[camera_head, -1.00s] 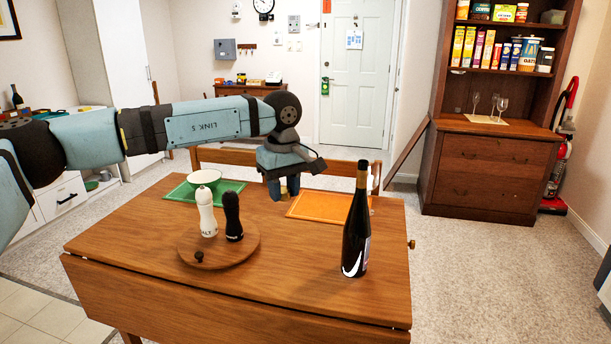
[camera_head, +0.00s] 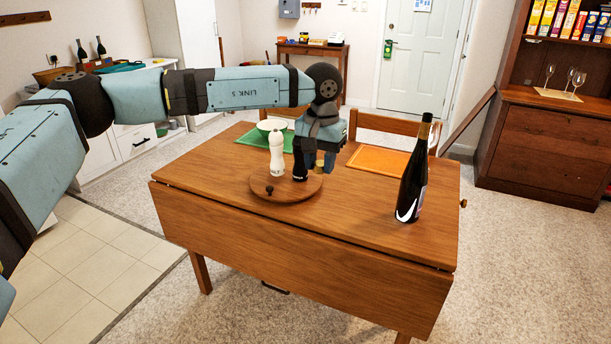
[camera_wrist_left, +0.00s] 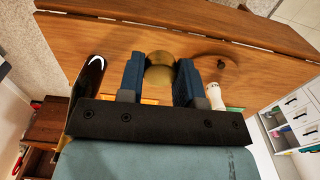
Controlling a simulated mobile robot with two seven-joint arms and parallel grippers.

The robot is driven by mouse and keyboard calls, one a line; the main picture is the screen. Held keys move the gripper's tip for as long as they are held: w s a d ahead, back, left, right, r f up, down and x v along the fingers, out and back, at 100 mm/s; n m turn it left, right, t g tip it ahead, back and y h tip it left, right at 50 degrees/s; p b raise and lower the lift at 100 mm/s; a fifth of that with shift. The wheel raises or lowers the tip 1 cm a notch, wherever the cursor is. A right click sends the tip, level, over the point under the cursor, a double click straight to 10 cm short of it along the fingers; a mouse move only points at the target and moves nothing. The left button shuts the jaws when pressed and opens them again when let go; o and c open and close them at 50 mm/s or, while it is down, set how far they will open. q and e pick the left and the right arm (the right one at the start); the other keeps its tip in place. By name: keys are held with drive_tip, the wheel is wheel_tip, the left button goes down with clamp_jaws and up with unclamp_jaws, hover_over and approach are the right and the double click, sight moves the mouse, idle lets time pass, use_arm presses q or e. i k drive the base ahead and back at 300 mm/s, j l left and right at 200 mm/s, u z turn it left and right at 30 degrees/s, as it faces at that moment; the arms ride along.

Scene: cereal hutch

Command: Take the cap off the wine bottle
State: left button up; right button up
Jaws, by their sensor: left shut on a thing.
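The dark wine bottle (camera_head: 412,183) stands upright near the right end of the wooden table (camera_head: 350,215). It also shows at the left of the left wrist view (camera_wrist_left: 87,80). My left gripper (camera_head: 328,164) is left of the bottle and apart from it, beside the pepper mill. It is shut on a gold cap (camera_head: 319,167), which sits between the blue fingers in the left wrist view (camera_wrist_left: 160,73). The cap appears to be above the table by the right edge of the round board; the exact height is unclear. My right gripper is not in view.
The round board (camera_head: 285,190) holds a white salt mill (camera_head: 277,155) and a dark pepper mill (camera_head: 299,165), partly behind my gripper. Behind are a green mat (camera_head: 252,139) with a bowl and an orange mat (camera_head: 378,159). The table's front is clear.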

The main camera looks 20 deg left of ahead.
sight(414, 178)
drive_tip(key=k+l+z, duration=0.2)
drive_tip(key=k, duration=0.7)
drive_tip(key=j+z, duration=0.15)
drive_tip(key=z, duration=1.2)
drive_tip(key=j+z, duration=0.15)
drive_tip(key=j, duration=4.15)
